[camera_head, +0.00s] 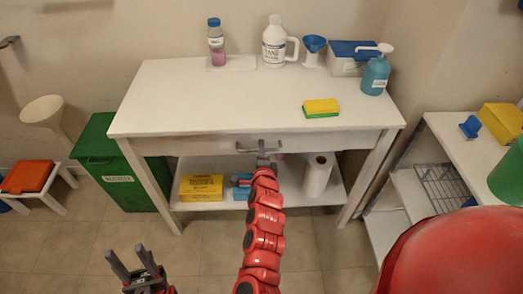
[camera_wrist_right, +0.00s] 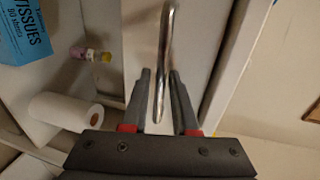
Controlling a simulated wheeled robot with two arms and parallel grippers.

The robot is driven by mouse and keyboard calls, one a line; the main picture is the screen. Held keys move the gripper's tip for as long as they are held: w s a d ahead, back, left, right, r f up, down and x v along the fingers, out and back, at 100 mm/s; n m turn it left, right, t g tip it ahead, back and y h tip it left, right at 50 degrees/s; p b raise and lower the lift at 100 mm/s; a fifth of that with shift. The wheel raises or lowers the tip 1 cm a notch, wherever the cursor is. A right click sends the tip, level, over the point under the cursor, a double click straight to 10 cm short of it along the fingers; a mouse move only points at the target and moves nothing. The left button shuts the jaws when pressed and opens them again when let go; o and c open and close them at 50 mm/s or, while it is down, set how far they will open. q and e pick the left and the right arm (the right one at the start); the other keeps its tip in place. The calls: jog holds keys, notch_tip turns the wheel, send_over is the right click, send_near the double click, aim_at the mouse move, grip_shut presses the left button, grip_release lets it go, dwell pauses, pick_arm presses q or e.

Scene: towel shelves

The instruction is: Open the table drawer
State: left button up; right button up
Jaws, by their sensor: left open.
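The white table (camera_head: 180,100) has a drawer front (camera_head: 320,141) under its top, which looks flush with the frame. A metal bar handle (camera_head: 245,150) is at its middle; it also shows in the right wrist view (camera_wrist_right: 166,45). My right gripper (camera_head: 263,160) is at the handle. In the right wrist view its fingers (camera_wrist_right: 161,78) are apart, one on each side of the bar, with gaps visible. Whether either finger touches the bar is unclear. My left gripper (camera_head: 128,254) is open and empty, low over the floor left of the table.
Bottles, a blue funnel, a box and a sponge (camera_head: 321,108) stand on the tabletop. The lower shelf holds a yellow box (camera_head: 201,187) and a paper roll (camera_head: 318,174). A green bin (camera_head: 105,160) stands left, a white shelf unit (camera_head: 450,130) right. Floor in front is clear.

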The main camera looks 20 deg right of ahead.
grip_shut()
dwell(1.4)
